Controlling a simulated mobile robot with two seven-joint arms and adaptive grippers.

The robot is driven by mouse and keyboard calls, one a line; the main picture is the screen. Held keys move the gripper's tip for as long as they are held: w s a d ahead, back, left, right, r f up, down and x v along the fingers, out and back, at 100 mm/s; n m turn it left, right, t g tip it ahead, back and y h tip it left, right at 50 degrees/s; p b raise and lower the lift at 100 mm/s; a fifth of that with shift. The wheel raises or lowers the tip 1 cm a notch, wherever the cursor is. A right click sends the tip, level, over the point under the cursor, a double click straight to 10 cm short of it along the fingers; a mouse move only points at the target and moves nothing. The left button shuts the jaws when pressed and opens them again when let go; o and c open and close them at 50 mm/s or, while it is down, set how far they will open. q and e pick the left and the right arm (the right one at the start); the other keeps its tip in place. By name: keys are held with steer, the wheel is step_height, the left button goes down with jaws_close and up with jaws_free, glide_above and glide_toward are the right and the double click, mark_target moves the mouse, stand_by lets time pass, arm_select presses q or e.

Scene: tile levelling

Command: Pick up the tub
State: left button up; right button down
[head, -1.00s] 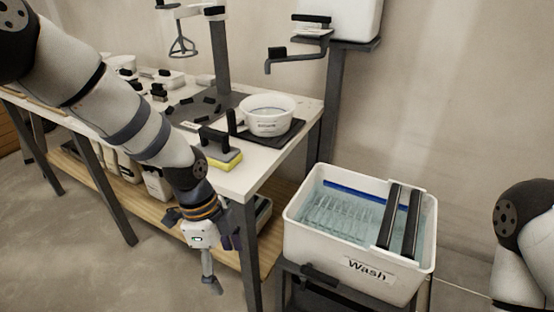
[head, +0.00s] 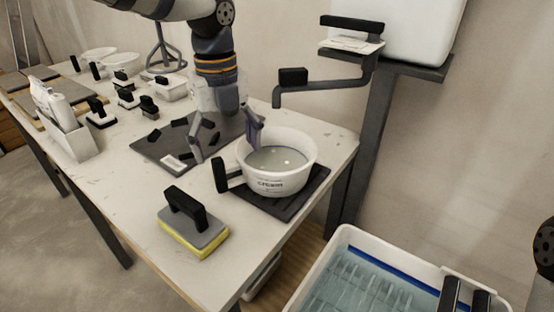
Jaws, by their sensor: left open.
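The tub (head: 280,181) is white and round, with printed lettering and a black handle (head: 221,174) on its left side. It stands upright on a dark square mat (head: 303,199) near the table's right end and holds a greyish liquid. My left gripper (head: 226,136) is open and empty, behind and left of the tub. One finger overlaps the tub's back left rim in the head view; I cannot tell if it touches.
A yellow sponge float (head: 193,225) lies in front of the tub on the table (head: 135,205). A dark board (head: 158,150) with black pieces lies left. A dispenser arm (head: 325,86) juts out behind right. A wash bin (head: 341,246) stands at the lower right.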

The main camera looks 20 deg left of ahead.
mark_target(230, 170)
arm_select(q)
steer(key=f, duration=0.9)
steer(key=shift+w+a+f, duration=0.1)
steer(key=shift+w+a, duration=0.15)
steer(key=shift+w, duration=0.05)
steer(key=c, duration=1.4)
